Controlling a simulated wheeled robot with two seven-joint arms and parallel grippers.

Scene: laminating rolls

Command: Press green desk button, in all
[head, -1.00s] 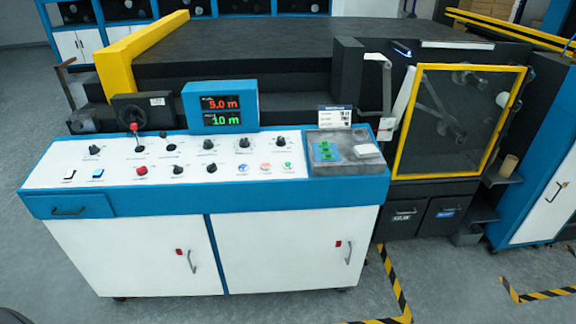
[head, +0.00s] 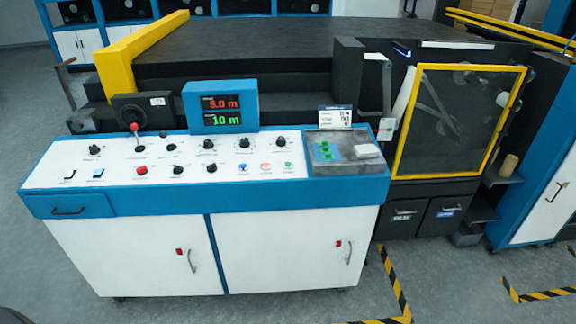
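The green desk button (head: 288,165) is a small round button at the right end of the front row on the white control panel (head: 60,160). A red button (head: 265,167) and a blue button (head: 243,168) sit to its left. Nothing covers the green button. A display (head: 221,107) with red and green digits stands at the back of the desk. Neither of my grippers shows in the head view.
The blue and white desk (head: 150,250) stands in front of a large dark machine (head: 240,45). Knobs and a red-topped lever (head: 134,127) stick up from the panel. A dark tray (head: 345,165) lies right of the buttons. A yellow-framed window (head: 455,120) is farther right.

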